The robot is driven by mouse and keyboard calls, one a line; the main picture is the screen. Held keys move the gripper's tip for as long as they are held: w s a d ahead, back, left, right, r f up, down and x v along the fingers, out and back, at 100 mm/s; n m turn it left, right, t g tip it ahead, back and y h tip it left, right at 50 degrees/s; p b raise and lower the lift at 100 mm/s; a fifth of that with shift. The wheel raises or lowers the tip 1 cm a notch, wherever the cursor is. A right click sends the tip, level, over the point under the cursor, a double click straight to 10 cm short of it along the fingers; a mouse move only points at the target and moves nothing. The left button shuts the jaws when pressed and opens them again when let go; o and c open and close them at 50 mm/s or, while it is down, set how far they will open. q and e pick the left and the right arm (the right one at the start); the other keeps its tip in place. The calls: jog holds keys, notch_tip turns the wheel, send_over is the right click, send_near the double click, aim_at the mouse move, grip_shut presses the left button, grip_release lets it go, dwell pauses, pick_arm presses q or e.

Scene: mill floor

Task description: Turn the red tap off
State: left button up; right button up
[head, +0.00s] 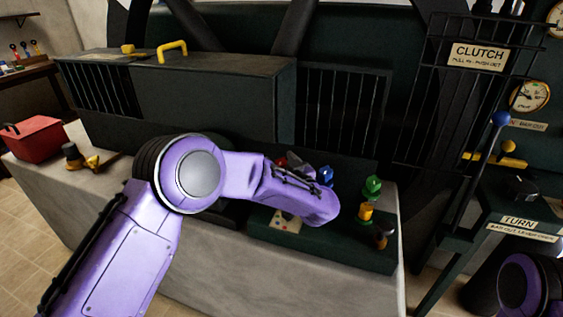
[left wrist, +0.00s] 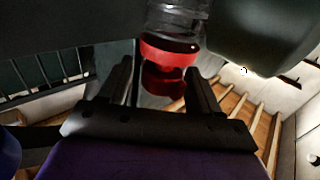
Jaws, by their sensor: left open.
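The red tap (left wrist: 168,52) shows in the left wrist view as a red band and knob below a clear glass part. In the head view only a small red patch (head: 281,162) shows behind my left arm, probably the same tap. My left gripper (left wrist: 159,72) is open, one finger on each side of the red part in the picture. I cannot tell whether they touch it. In the head view my left forearm and wrist hide most of the gripper. My right gripper is out of view.
A blue tap (head: 326,175), a green one (head: 372,186) and a yellow one (head: 366,211) stand close right of my left wrist. A dark grated housing (head: 210,95) rises behind. A red box (head: 36,139) sits at left, and a lever with a blue knob (head: 501,119) stands at right.

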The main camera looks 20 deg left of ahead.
pick_arm(q)
jog(key=c, duration=0.9)
